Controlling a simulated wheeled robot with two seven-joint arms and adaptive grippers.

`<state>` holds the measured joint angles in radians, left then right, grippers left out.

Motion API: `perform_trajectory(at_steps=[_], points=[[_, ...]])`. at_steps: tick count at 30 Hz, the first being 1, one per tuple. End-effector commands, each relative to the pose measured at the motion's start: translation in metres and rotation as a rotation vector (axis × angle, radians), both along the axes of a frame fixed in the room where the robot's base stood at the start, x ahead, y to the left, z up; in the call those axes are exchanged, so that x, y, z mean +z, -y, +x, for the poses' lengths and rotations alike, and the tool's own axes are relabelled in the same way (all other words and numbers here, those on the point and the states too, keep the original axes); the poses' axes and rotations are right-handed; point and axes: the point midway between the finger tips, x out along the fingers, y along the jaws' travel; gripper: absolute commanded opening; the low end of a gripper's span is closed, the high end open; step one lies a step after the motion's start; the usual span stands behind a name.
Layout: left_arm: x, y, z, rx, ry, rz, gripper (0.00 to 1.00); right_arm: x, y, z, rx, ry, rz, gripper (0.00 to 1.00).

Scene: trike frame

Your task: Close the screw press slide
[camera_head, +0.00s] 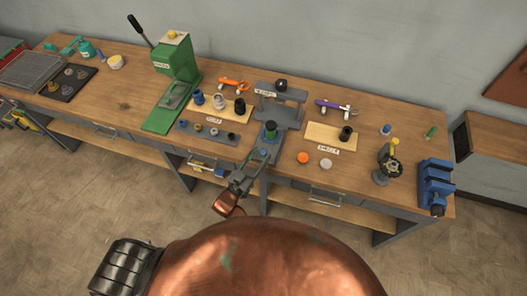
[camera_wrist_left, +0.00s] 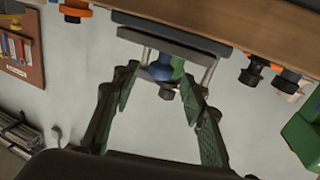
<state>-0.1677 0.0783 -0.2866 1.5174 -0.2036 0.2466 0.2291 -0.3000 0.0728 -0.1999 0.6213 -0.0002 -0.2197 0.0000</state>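The grey screw press (camera_head: 281,104) stands at the back middle of the bench, with a dark knob on top. Its slide (camera_head: 262,138) sticks out toward the bench front and carries a small dark part with a green top (camera_head: 270,126). My left gripper (camera_head: 261,154) is at the front end of the slide, near the bench edge. In the left wrist view, which is upside down, its two green-padded fingers (camera_wrist_left: 162,108) are spread wide. A blue part (camera_wrist_left: 160,68) shows beyond and between them. I cannot tell whether they touch the slide. My right gripper is out of view.
A green press (camera_head: 175,65) stands to the left. Small parts lie on a tray (camera_head: 213,133) and a wooden board (camera_head: 225,112) left of the slide. An orange disc (camera_head: 303,157) and a white disc (camera_head: 326,163) lie to its right. A blue vise (camera_head: 435,186) is at the right end.

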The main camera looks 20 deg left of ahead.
Motion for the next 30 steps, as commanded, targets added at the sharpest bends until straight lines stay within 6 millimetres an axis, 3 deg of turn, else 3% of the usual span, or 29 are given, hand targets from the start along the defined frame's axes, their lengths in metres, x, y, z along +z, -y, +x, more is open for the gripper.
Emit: perform_trajectory(at_steps=[6, 17, 30], points=[[0.0, 0.008, 0.024, 0.0, -0.001, 0.0, 0.4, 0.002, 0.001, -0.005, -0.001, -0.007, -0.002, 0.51], [-0.001, 0.009, 0.029, 0.0, -0.002, 0.001, 0.4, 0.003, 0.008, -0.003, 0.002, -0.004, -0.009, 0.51], [-0.001, 0.009, 0.029, 0.0, -0.002, 0.001, 0.1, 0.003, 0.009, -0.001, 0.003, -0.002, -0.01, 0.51]])
